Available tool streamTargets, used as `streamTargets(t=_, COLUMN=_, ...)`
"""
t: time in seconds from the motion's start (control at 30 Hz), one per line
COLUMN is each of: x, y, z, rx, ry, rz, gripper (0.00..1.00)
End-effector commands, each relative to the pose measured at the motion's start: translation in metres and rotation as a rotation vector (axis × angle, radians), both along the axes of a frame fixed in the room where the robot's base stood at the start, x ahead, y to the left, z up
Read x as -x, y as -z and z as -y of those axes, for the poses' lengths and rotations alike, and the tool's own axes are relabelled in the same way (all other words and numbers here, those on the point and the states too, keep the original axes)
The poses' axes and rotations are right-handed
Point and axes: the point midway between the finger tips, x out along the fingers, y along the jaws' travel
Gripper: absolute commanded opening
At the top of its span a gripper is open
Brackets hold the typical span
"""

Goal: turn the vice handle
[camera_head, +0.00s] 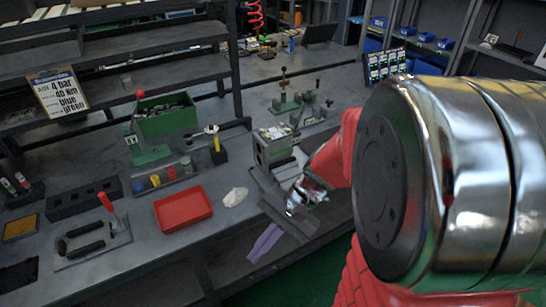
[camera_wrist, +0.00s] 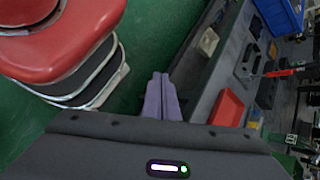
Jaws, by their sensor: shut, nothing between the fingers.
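My gripper (camera_head: 265,243) has purple fingers pressed together, with nothing between them. It hangs in front of the bench's front edge, pointing down and left. In the wrist view its shut fingers (camera_wrist: 163,98) point toward the bench edge and the green floor. A grey block-like device (camera_head: 272,148) stands on the bench just behind my wrist and may be the vice. Its lower front is partly hidden by my wrist and gripper. I cannot make out a vice handle for certain in either view. The fingers touch nothing that I can see.
A red tray (camera_head: 183,209) and a crumpled pale cloth (camera_head: 236,197) lie on the bench left of my gripper. A green bin (camera_head: 165,113) stands behind them. Green lever clamps (camera_head: 285,102) stand farther back. The space in front of the bench is open floor.

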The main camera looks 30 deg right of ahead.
Motion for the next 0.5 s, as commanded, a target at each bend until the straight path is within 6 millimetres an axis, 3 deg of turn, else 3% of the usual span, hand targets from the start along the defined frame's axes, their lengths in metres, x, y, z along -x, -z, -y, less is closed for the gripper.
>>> streamTargets(t=0.5, x=-0.037, y=0.037, z=0.040, rx=-0.482, ry=0.501, rz=-0.215, gripper=0.00)
